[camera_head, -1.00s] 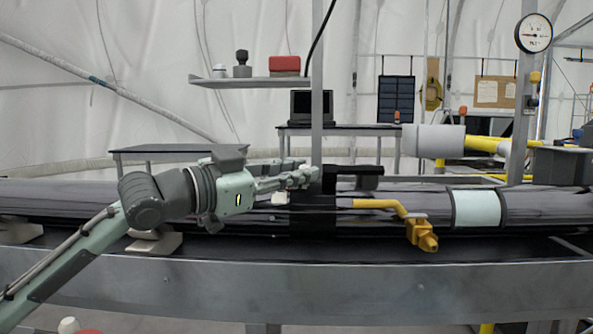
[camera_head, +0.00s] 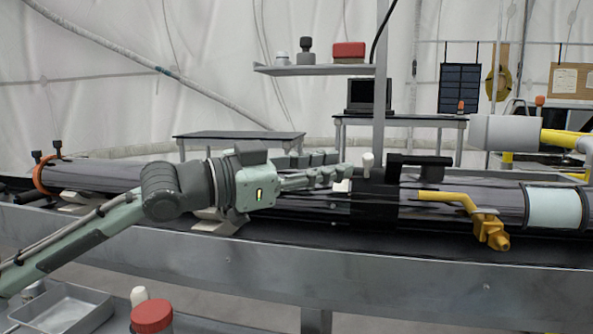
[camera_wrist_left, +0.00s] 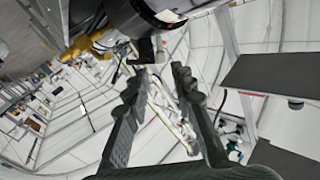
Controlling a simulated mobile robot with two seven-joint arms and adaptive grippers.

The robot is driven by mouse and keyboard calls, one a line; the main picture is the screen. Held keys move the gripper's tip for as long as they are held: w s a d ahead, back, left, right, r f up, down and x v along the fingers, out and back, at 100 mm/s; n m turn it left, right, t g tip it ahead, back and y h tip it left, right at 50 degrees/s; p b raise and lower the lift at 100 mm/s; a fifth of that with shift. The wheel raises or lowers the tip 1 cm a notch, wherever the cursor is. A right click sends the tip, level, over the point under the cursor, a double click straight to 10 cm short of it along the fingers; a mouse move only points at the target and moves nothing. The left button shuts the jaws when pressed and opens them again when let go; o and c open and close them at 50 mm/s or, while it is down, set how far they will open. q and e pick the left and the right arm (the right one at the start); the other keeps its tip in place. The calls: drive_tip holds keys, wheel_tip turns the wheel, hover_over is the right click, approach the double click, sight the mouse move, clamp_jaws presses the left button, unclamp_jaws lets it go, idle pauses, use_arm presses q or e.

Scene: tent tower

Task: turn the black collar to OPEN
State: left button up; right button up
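The black collar (camera_head: 376,203) sits around the dark tube (camera_head: 300,207), right of my left gripper. A pale upright knob (camera_head: 367,160) stands at the collar's top left, and a pale piece (camera_head: 342,186) shows at its left edge. No OPEN marking is readable. My left gripper (camera_head: 345,172) points right, its fingertips just left of the knob. In the left wrist view its two fingers (camera_wrist_left: 157,75) are apart with nothing held between them. A black piece with a pale end (camera_wrist_left: 147,50) shows beyond the tips; contact cannot be told. My right gripper is out of view.
A yellow handle (camera_head: 445,197) with an orange-yellow fitting (camera_head: 491,231) lies right of the collar. A grey post (camera_head: 380,90) rises behind it, carrying a shelf (camera_head: 310,68). A metal tray (camera_head: 65,308) and a red-lidded jar (camera_head: 151,317) are at lower left.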

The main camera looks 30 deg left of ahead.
use_arm(q)
drive_tip(key=shift+v, duration=3)
drive_tip(key=shift+d, duration=0.1)
